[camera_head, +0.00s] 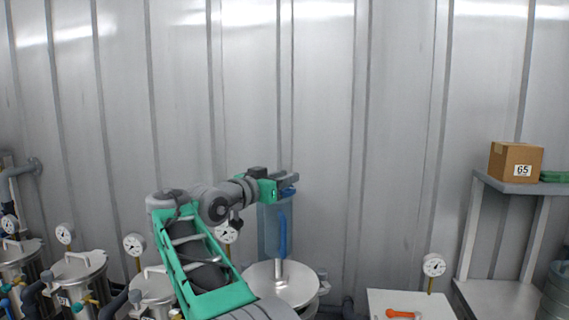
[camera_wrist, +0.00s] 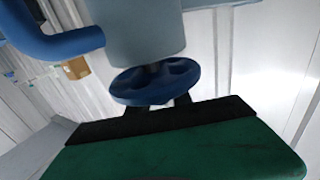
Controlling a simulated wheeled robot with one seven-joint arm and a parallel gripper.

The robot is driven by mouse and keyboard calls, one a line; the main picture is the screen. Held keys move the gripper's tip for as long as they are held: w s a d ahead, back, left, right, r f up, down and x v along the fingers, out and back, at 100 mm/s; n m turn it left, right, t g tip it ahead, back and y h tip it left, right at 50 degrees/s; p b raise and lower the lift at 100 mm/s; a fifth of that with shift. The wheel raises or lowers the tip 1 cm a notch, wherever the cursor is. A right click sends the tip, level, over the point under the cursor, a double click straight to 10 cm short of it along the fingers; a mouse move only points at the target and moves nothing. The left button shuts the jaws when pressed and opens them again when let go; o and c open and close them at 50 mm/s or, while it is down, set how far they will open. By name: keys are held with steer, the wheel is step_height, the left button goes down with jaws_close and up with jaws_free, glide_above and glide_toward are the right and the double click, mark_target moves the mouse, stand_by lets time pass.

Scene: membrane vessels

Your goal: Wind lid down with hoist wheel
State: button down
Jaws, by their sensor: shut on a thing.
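My gripper (camera_head: 284,184) reaches to the top of the blue-grey hoist body (camera_head: 268,236) and is shut on the rim of the blue hoist wheel (camera_wrist: 157,80). In the wrist view, the dark fingers (camera_wrist: 168,104) meet the near edge of the wheel. The wheel sits on a short shaft at the end of the hoist body. A curved blue handle (camera_wrist: 58,45) stands out from the body's side. In the head view, the round metal lid (camera_head: 283,285) is below the hoist, joined to it by a short rod. Whether the lid touches its vessel is hidden.
Several metal vessels with gauges (camera_head: 134,244) stand at the lower left, partly behind my arm. A white table (camera_head: 408,300) with an orange tool (camera_head: 402,314) is at right. A shelf (camera_head: 505,185) bears a cardboard box (camera_head: 516,162). A ribbed metal wall closes the back.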

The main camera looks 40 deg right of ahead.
steer(key=shift+s+m+g+p, duration=0.1)
steer(key=shift+m+g+p, duration=0.7)
steer(key=shift+g+p, duration=0.5)
steer(key=c, duration=1.1)
jaws_free()
steer(key=shift+c, duration=0.2)
